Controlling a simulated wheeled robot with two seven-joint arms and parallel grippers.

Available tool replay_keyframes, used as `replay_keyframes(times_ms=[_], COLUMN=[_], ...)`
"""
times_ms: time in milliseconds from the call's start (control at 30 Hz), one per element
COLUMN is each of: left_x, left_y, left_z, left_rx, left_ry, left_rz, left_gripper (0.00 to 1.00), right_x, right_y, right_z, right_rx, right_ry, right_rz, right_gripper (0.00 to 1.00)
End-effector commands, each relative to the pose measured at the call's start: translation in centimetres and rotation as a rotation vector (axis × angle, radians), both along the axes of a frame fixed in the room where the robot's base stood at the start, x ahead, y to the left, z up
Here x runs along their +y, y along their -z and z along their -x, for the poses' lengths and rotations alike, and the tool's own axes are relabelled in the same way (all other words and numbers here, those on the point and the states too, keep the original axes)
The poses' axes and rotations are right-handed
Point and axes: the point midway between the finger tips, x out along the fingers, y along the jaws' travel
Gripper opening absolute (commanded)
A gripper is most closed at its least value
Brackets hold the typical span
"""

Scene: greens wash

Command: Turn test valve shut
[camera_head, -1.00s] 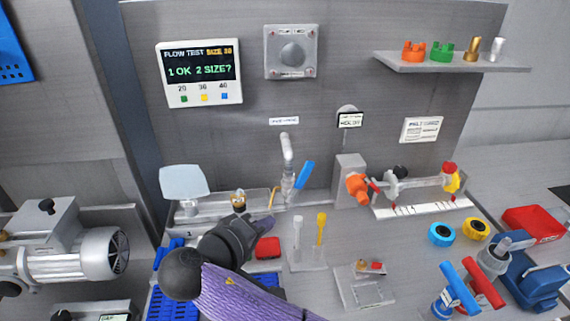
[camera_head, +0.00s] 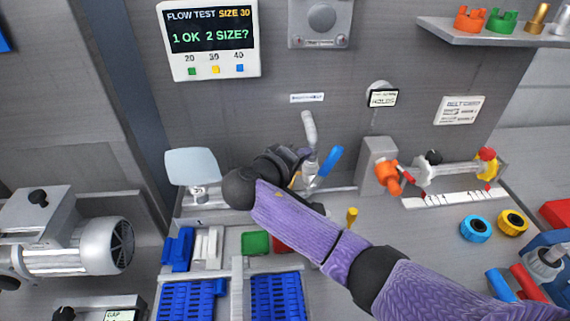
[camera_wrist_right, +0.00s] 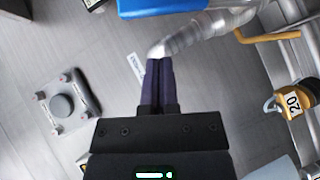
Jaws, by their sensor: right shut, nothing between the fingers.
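The test valve is a blue lever (camera_head: 331,160) on a grey upright pipe (camera_head: 310,130) at the back wall, and the lever slants up to the right. My right gripper (camera_head: 304,155) is at the pipe, just left of the blue lever, with its fingers shut and empty. In the right wrist view the shut dark fingertips (camera_wrist_right: 158,66) point at the curved pipe (camera_wrist_right: 190,36). The blue lever (camera_wrist_right: 160,7) lies beyond at the top edge, apart from the fingertips. Whether the fingers touch the pipe I cannot tell. My left gripper is out of view.
A display (camera_head: 208,40) reads "1 OK 2 SIZE?". An orange fitting (camera_head: 388,176) stands right of the valve. Blue trays (camera_head: 277,297) lie in front.

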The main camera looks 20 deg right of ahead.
Motion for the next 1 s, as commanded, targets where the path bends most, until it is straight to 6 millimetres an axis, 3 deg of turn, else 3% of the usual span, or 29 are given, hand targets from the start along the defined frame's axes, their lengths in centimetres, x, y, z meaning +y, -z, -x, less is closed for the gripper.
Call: replay_keyframes(times_ms=[200,600,833,1000], left_x=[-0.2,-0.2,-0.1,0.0], left_y=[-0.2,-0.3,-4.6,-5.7], left_z=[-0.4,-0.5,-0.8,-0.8], left_rx=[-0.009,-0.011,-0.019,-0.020], left_ry=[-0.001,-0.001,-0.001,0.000], left_rz=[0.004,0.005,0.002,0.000], left_gripper=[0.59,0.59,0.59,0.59], right_x=[-2.5,-3.0,-5.2,-6.4], right_y=[1.1,1.3,0.6,1.6], right_z=[0.8,1.0,1.6,1.9], right_rx=[0.002,0.001,-0.059,-0.096], right_ry=[-0.001,-0.002,0.001,0.001], right_rz=[0.002,-0.003,-0.243,-0.382], right_gripper=[0.00,0.00,0.00,0.00])
